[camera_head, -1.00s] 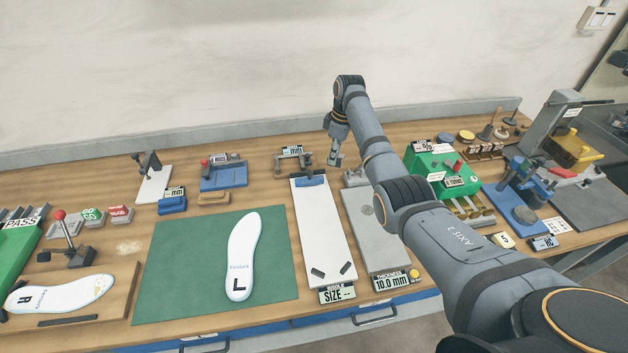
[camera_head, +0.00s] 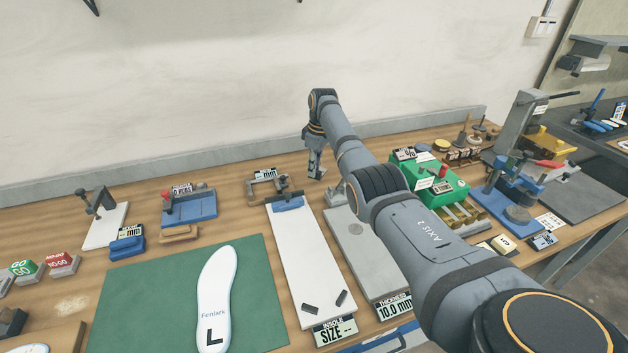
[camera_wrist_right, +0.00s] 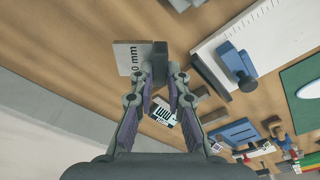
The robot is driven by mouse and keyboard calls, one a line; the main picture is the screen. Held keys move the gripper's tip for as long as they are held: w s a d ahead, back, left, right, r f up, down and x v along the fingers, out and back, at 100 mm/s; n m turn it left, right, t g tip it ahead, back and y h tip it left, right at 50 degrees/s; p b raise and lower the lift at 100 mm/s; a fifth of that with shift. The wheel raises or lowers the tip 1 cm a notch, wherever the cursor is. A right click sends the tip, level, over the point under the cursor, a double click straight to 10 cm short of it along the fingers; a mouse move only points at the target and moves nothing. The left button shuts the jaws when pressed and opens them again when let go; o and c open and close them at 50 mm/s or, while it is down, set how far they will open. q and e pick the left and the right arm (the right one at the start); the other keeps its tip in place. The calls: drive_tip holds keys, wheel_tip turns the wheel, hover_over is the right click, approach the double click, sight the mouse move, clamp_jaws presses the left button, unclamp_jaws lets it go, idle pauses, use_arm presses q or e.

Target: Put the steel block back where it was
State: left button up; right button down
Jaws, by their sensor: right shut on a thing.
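My right gripper (camera_head: 316,172) is at the back of the wooden bench, behind the long white board and the grey plate. In the right wrist view, its fingers (camera_wrist_right: 160,72) are shut on a small dark grey block (camera_wrist_right: 160,54), which I take to be the steel block. The block sticks out past the fingertips. A light grey piece marked "0 mm" (camera_wrist_right: 128,58) shows just left of the block; its first characters are hidden. I cannot tell whether the block touches the bench. My left gripper is not in view.
The white sizing board (camera_head: 302,255) and grey thickness plate (camera_head: 352,250) lie in front of the gripper. A clamp-like gauge (camera_head: 268,187) stands left of it, and a green box (camera_head: 440,185) stands right. A white insole (camera_head: 215,300) lies on the green mat (camera_head: 140,300).

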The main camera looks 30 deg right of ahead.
sight(318, 172)
wheel_tip(318, 172, down, 4)
drive_tip(key=shift+s+a, duration=0.1)
drive_tip(key=shift+s, duration=0.05)
drive_tip(key=shift+f, duration=0.45)
drive_tip(key=c, duration=1.3)
unclamp_jaws()
drive_tip(key=shift+f, duration=0.1)
drive_tip(key=shift+c, duration=0.2)
drive_tip(key=r, duration=0.8)
drive_tip(key=s+d+r, duration=0.1)
drive_tip(key=r, duration=0.3)
drive_tip(key=shift+r, duration=0.15)
